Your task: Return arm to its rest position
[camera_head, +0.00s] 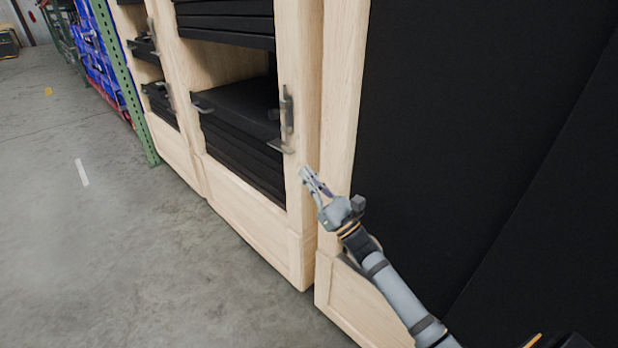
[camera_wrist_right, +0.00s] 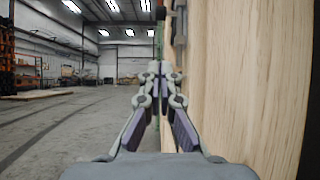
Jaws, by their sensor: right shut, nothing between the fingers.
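My right arm (camera_head: 397,296) comes in from the lower right in the head view. Its gripper (camera_head: 308,176) is shut and empty, in front of the pale wooden crate post. In the right wrist view the gripper (camera_wrist_right: 159,72) shows with its fingertips together and nothing between them. A wooden surface (camera_wrist_right: 240,80) stands close along its right side; I cannot tell whether they touch. My left gripper is not in view.
A wooden crate (camera_head: 250,232) holds stacked black totes (camera_head: 240,150), with metal latches (camera_head: 287,110) on its post. A large black panel (camera_head: 450,120) fills the right. Green rack post (camera_head: 128,85) and blue bins (camera_head: 95,50) stand farther back.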

